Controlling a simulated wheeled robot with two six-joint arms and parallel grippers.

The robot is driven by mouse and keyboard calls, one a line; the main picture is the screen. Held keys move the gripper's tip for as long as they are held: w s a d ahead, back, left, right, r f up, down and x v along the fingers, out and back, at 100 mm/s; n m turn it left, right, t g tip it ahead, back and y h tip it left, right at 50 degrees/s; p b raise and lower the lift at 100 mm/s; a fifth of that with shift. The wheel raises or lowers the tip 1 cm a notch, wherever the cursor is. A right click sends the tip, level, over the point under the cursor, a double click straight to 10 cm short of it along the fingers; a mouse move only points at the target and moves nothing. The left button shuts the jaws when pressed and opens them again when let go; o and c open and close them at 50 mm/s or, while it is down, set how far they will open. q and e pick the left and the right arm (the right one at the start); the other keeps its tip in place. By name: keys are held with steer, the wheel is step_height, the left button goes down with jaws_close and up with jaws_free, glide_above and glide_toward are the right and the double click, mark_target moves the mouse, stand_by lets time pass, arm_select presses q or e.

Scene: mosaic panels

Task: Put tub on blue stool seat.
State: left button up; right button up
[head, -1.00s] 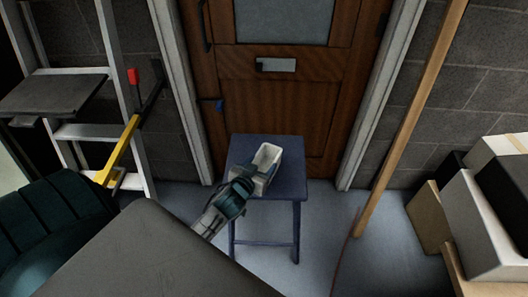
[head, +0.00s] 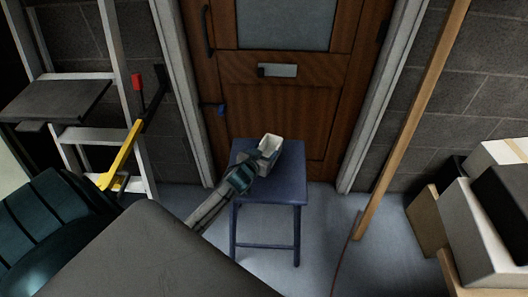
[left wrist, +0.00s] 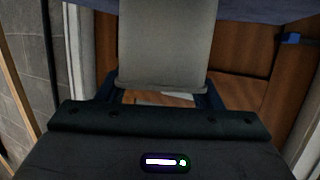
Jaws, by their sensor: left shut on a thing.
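The tub (head: 269,146) is a small pale, open-topped box, seen over the back part of the blue stool seat (head: 286,183) in the head view. My left gripper (head: 255,162) comes in from the lower left and is shut on the tub's near side. The tub also fills the upper middle of the left wrist view (left wrist: 166,45), between the dark fingers (left wrist: 163,98). Whether the tub's underside touches the seat cannot be told. A strip of blue, likely the seat (left wrist: 250,10), shows at the wrist view's top. My right gripper is not in view.
A wooden door (head: 275,110) stands behind the stool. A stepladder (head: 125,90) and a dark green slatted thing (head: 45,230) are at left. A wooden pole (head: 415,120) leans at right, near stacked boxes (head: 480,235). The seat's front right is bare.

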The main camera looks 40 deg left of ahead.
arm_select(q)
steer(key=o, duration=1)
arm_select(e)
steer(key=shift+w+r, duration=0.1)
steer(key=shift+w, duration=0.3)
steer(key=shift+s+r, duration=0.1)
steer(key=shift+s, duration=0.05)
arm_select(q)
steer(key=shift+s, duration=0.35)
steer(key=b+v, duration=0.1)
steer(key=v, duration=1)
steer(key=shift+s+d+r+b, duration=0.1)
steer(key=shift+r+b, duration=0.1)
steer(key=shift+b, duration=0.15)
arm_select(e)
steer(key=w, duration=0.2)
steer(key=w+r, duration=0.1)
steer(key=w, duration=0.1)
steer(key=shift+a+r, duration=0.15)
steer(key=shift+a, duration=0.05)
